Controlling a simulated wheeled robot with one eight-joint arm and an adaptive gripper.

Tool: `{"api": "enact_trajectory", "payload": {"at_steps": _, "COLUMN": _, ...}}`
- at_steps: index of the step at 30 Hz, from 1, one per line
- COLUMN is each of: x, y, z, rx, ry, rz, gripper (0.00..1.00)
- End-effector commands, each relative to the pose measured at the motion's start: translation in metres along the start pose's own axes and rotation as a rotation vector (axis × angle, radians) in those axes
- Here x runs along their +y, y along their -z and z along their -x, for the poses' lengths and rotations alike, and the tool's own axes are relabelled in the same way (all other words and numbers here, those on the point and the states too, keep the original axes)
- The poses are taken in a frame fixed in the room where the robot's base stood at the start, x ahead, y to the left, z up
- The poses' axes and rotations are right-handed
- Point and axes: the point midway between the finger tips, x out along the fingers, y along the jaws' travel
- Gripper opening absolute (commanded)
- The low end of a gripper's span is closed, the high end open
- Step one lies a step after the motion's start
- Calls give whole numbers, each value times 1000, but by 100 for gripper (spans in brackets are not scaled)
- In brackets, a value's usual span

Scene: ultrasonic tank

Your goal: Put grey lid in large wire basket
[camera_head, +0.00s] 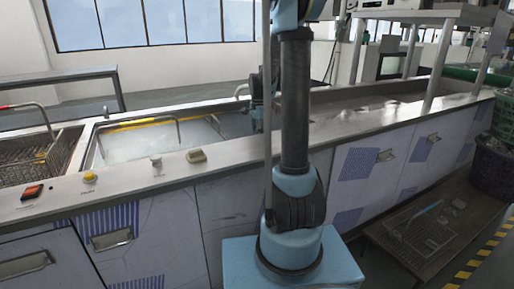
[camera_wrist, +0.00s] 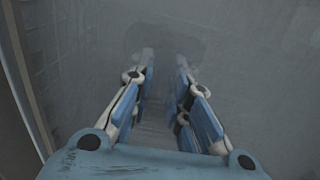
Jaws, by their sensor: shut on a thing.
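In the wrist view my gripper (camera_wrist: 166,62) points down into a murky grey space. Its fingers are closed in around a dim grey shape (camera_wrist: 172,44), which may be the grey lid; haze blurs its edges. In the head view the gripper is mostly hidden behind my arm, by the open tank. A wire basket (camera_head: 30,158) with a raised handle sits in the left bay of the counter. I cannot tell whether it is the large wire basket.
The open tank (camera_head: 125,141) holds cloudy liquid and has a yellow bar and metal handles. Several controls, including a yellow button (camera_head: 89,177), line the counter's front edge. A dark crate (camera_head: 490,168) stands at the far right. A low bench (camera_head: 385,238) holds wire pieces.

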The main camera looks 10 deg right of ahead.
Motion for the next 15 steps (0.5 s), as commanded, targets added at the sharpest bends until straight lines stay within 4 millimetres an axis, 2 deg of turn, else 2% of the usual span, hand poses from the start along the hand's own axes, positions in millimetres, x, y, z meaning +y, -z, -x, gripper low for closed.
{"api": "enact_trajectory", "payload": {"at_steps": 15, "x": 0, "y": 2, "z": -50, "rx": 0, "ry": 0, "rz": -3, "gripper": 0}}
